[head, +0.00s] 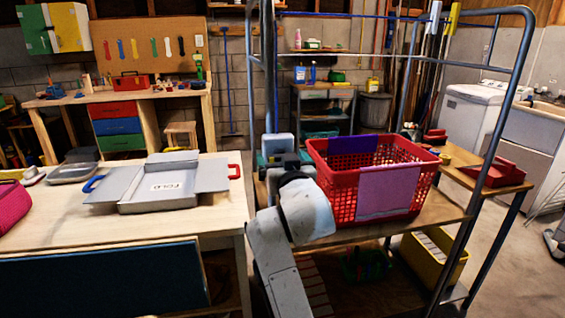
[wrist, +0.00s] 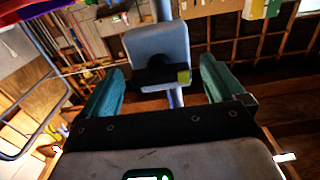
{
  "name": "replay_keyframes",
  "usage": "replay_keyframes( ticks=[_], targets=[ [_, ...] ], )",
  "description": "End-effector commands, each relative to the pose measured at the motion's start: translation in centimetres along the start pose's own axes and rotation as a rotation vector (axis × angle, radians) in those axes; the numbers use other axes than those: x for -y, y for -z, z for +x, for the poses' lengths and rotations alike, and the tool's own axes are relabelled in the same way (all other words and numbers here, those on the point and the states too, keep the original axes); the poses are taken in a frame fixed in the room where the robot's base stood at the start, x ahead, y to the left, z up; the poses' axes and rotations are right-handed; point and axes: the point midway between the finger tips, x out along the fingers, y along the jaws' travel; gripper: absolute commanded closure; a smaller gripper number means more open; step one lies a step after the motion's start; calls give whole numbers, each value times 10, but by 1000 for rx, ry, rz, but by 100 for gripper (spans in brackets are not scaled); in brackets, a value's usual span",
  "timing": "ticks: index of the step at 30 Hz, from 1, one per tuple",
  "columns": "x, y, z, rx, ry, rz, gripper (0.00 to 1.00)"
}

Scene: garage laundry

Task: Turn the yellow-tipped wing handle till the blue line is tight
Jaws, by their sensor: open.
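The yellow-tipped wing handle (wrist: 163,77) is a dark bar with a yellow end at its right, on the face of a pale blue-grey housing (wrist: 155,45) in the wrist view. The housing also shows in the head view (head: 277,144), at the cart's left post. My gripper (wrist: 162,66) is open, its teal fingers to either side of the handle with a gap at each side. In the head view my gripper (head: 284,160) is just in front of the housing and hides the handle. A blue line (head: 345,15) runs across the top of the cart; its tightness is hard to judge.
A red basket (head: 340,185) with purple and pink cloths stands on the cart close right of my arm. A workbench (head: 90,228) with a grey folding board (head: 165,187) is at left. The cart's right post (head: 482,150) bounds the right side.

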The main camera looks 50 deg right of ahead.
Motion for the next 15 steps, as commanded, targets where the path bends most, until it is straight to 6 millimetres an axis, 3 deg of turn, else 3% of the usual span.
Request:
replay_keyframes(
  ticks=[5, 15],
  targets=[
    [1, 0, -12, -2, 1, -1, 4],
    [1, -1, -75, -1, 2, -1, 4]
  ],
)
